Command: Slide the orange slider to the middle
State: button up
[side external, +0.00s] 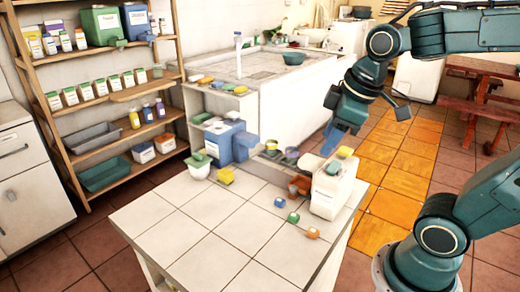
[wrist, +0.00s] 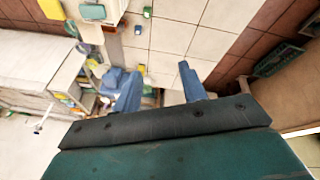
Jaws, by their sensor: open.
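An orange-brown part (side external: 300,185) sits low at the left side of a white container (side external: 333,190) on the tiled table. It looks like the only slider-like orange piece, but I cannot tell its exact shape or setting. It also seems to show in the wrist view (wrist: 109,28), small, near the top. My gripper (side external: 335,140) hangs in the air above and behind the white container, apart from it. In the wrist view my gripper (wrist: 160,88) has its two blue fingers spread, with nothing between them.
A blue container (side external: 226,142) stands at the table's back edge near bowls and sponges. A shelf (side external: 125,95) with bottles and boxes stands at left. The table's front left is clear.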

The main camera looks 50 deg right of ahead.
jog(key=w+d+f+n+g, duration=0.2)
jog(key=w+d+f+n, duration=0.4)
jog(key=w, duration=0.4)
jog(key=n+g, duration=0.2)
jog(key=n, duration=0.6)
send_over(294, 187)
notch_tip(294, 187, down, 9)
jog(key=shift+d+r, duration=0.1)
jog(key=shift+r, duration=0.1)
jog(key=shift+f, duration=6.85)
grip_shut()
